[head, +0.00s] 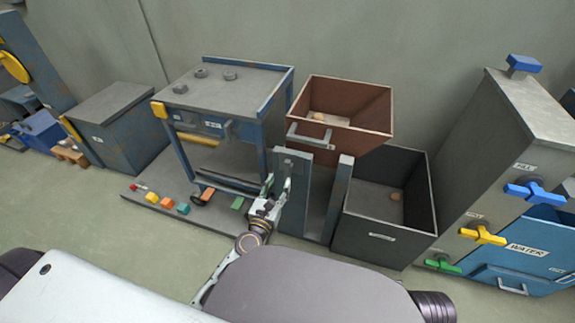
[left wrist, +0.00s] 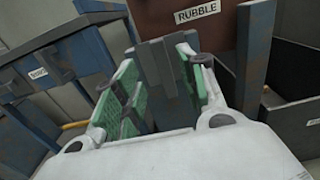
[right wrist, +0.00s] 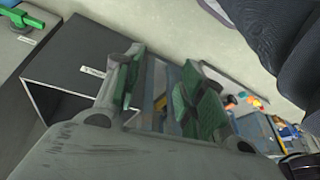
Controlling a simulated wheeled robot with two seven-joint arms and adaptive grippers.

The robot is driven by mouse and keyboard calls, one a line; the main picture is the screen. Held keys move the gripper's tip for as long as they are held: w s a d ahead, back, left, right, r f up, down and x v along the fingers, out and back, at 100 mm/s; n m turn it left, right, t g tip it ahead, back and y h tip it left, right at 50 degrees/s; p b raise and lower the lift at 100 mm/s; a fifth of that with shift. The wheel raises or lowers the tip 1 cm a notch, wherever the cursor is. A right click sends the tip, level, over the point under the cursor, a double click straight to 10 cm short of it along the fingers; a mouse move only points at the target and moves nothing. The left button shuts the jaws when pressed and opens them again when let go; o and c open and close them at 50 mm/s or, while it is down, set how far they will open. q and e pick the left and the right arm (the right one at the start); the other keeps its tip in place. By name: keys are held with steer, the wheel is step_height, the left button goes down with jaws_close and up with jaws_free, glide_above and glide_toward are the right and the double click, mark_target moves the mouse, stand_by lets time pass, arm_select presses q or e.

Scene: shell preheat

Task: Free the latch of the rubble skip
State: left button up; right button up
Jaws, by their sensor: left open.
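The rubble skip (head: 350,112) is a rust-brown open box held up between grey-blue posts, with a grey bar handle (head: 308,138) on its front. A brownish lump lies inside. In the left wrist view the skip (left wrist: 183,22) carries a RUBBLE label. My left gripper (head: 278,184) is open, low in front of the left post (head: 293,168). In the left wrist view a grey upright piece (left wrist: 158,66) stands between and beyond the green-padded fingers; I cannot tell whether it is the latch or whether they touch it. My right gripper (right wrist: 160,85) is open, seen only in its wrist view.
A dark open bin (head: 385,245) stands right of the posts. A blue-framed bench (head: 225,95) is at left, with coloured blocks (head: 166,203) on its base plate. A grey cabinet with coloured valves (head: 482,234) stands at right. Floor at the left front is clear.

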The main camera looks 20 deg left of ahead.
mark_target(287, 168)
arm_select(q)
steer(key=shift+w, duration=1.45)
steer(key=shift+w+d+p, duration=0.1)
steer(key=shift+w+p, duration=0.3)
steer(key=shift+w, duration=0.6)
steer(key=shift+w+r, duration=0.1)
steer(key=shift+w, duration=0.9)
steer(key=shift+w+d, duration=0.1)
steer(key=shift+w, duration=1.4)
arm_select(e)
steer(key=shift+s+d+r, duration=0.1)
steer(key=shift+d+r, duration=0.2)
steer(key=shift+r, duration=0.3)
arm_select(q)
jaws_close()
arm_select(e)
steer(key=shift+r, duration=0.1)
